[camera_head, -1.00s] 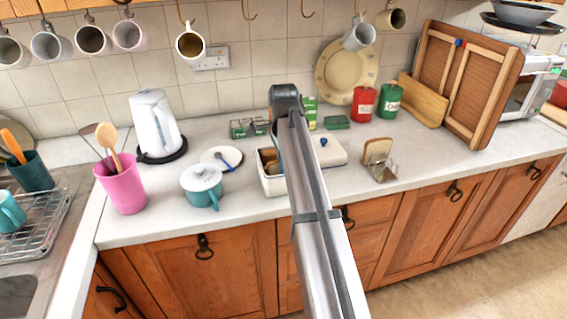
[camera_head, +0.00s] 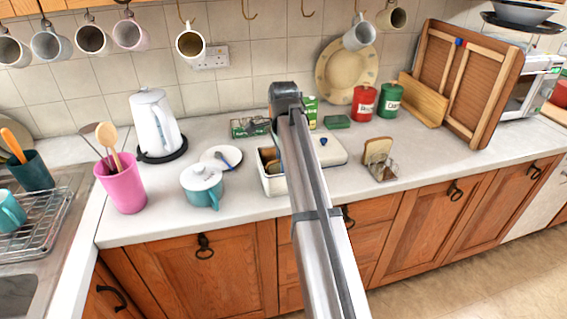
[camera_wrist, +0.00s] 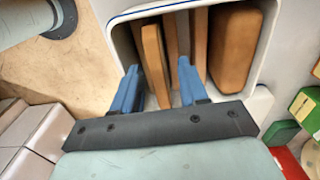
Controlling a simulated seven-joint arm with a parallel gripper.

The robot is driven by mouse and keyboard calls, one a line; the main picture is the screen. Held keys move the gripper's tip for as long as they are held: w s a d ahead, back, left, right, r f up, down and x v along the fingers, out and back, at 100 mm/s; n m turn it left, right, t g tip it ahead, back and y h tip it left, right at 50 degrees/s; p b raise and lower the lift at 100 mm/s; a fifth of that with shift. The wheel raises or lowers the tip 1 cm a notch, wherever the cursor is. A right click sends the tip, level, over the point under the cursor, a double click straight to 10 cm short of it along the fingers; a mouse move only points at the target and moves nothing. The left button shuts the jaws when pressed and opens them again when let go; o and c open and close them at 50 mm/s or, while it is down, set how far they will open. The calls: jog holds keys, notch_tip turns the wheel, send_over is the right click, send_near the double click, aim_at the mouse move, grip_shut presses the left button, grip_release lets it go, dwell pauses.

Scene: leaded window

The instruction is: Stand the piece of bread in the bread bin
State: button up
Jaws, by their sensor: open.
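The bread bin (camera_head: 273,187) is an open white box with a blue rim, standing on the counter and partly hidden behind my arm. In the wrist view the bin (camera_wrist: 121,38) holds several brown bread pieces on edge. My gripper (camera_wrist: 158,66) is open, with its blue fingers reaching down into the bin. A slightly tilted slice of bread (camera_wrist: 153,55) lies between the fingers, nearer the left one. A thicker piece of bread (camera_wrist: 235,45) stands to the right, outside the fingers. The slices' lower ends are hidden.
The bin's white lid (camera_head: 328,152) lies just right of the bin. A toast rack (camera_head: 384,172) with a bread slice (camera_head: 377,151) stands further right. A teal lidded pot (camera_head: 203,187) and a plate (camera_head: 221,158) are to the left. Green and red tins (camera_head: 364,103) stand behind.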

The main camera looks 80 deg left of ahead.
notch_tip(320, 180, up, 12)
jog(key=shift+f, duration=0.15)
dwell(0.3)
dwell(0.4)
